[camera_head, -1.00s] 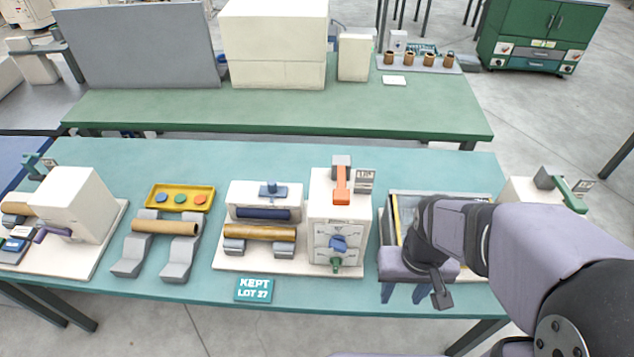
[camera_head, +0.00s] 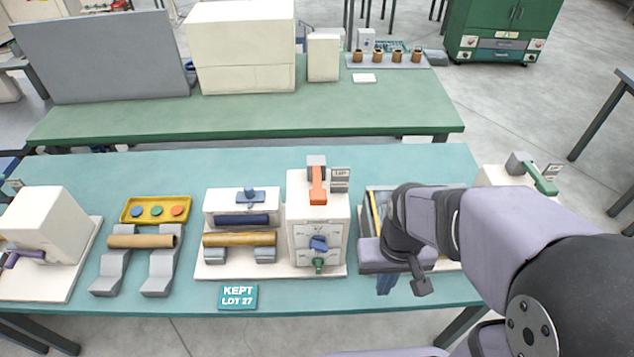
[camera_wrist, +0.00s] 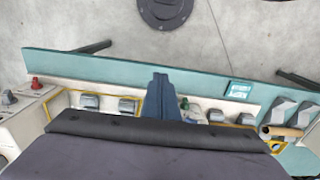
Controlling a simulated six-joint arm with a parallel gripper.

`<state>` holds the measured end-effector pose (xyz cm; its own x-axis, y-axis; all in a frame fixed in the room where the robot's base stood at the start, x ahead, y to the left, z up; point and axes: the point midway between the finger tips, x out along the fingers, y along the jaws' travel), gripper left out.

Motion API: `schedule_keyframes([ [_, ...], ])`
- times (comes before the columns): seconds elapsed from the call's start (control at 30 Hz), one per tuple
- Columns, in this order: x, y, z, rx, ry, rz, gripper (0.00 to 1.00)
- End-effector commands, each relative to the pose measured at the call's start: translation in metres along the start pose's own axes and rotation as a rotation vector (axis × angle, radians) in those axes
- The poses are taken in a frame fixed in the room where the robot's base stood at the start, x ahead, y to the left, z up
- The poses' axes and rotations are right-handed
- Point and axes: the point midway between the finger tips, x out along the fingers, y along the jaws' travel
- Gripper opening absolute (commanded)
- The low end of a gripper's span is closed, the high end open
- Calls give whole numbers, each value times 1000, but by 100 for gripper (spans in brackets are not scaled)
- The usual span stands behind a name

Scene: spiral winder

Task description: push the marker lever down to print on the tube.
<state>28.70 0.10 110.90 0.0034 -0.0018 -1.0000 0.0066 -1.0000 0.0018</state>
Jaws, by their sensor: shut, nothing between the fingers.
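An orange lever (camera_head: 317,186) stands raised on top of a white machine box (camera_head: 318,240), beside a small sign. Which lever is the marker lever is not readable. A gold tube (camera_head: 240,239) lies on grey supports left of that box, below a dark blue roller (camera_head: 241,220) with a blue handle (camera_head: 250,196) above it. A brown tube (camera_head: 142,241) rests on a separate grey stand. My gripper (camera_head: 386,285) is shut and empty, pointing down right of the white box near the table's front edge. Its blue fingers touch each other in the wrist view (camera_wrist: 160,92).
A green lever (camera_head: 542,178) stands on another white machine at the right, partly behind my arm. A yellow tray (camera_head: 157,209) holds coloured buttons. A "KEPT LOT 27" plate (camera_head: 238,297) is at the front edge.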

Motion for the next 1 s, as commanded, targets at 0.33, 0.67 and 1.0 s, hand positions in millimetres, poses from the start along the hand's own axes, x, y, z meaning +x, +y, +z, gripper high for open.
schedule_keyframes([
  [0.33, -32, -17, -68, -13, 47, 8, 0],
  [0.67, -92, -51, -139, -20, 110, 16, 0],
  [1.0, -159, -92, -178, -13, 175, 14, 0],
])
